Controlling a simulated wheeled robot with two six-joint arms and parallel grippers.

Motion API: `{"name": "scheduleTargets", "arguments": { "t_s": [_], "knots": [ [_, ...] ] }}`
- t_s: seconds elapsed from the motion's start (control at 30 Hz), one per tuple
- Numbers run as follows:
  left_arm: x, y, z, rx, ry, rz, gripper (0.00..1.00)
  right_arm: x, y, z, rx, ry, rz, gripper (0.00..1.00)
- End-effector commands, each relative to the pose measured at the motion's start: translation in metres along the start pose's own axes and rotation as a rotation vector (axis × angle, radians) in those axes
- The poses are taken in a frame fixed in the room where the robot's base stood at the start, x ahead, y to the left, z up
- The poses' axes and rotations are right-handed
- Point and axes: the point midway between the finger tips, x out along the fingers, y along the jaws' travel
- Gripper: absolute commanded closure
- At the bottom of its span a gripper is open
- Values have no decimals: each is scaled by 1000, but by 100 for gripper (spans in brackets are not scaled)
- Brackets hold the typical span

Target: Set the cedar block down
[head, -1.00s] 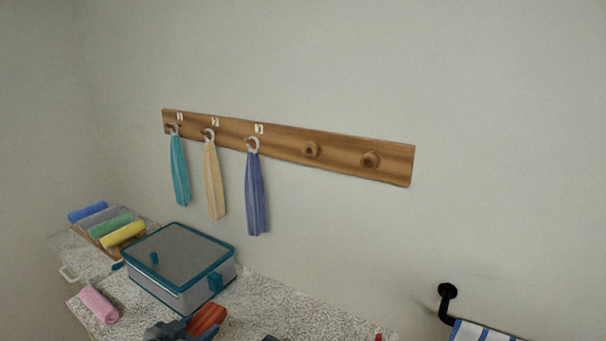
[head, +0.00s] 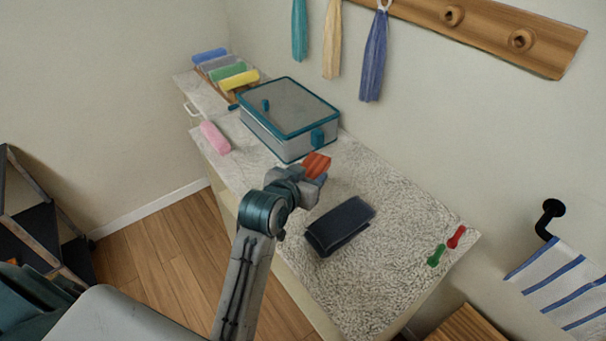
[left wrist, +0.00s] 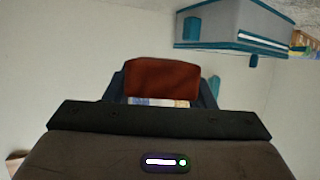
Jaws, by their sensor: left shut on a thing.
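The cedar block (head: 317,163) is reddish-brown and is held in my left gripper (head: 312,176), over the speckled counter (head: 392,245) in front of the lidded box. In the left wrist view the block (left wrist: 162,76) sits between the two dark fingers of my left gripper (left wrist: 160,92), which is shut on it. Whether the block touches the counter cannot be told. My right gripper is not in view.
A grey box with teal edges (head: 290,112) stands behind the block. A dark folded cloth (head: 340,225) lies to the right. A pink rolled towel (head: 214,137) lies left. Green (head: 436,255) and red (head: 457,237) small items lie near the right edge. Counter between cloth and wall is clear.

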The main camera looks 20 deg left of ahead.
Motion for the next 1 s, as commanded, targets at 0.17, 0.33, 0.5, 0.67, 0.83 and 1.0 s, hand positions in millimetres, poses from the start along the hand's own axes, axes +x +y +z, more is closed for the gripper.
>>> {"name": "scheduleTargets", "arguments": {
  "t_s": [0.17,0.33,0.5,0.67,0.83,1.0],
  "knots": [
    [18,-13,10,77,8,114,74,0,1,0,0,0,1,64],
    [31,-33,19,123,6,226,74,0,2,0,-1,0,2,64],
    [38,-58,23,140,-1,304,74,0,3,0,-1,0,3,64],
    [40,-76,23,141,-6,344,74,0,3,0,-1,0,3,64],
    [40,-82,22,137,-8,361,74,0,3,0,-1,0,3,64],
    [40,-83,22,136,-7,363,74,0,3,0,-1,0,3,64]
  ]
}}
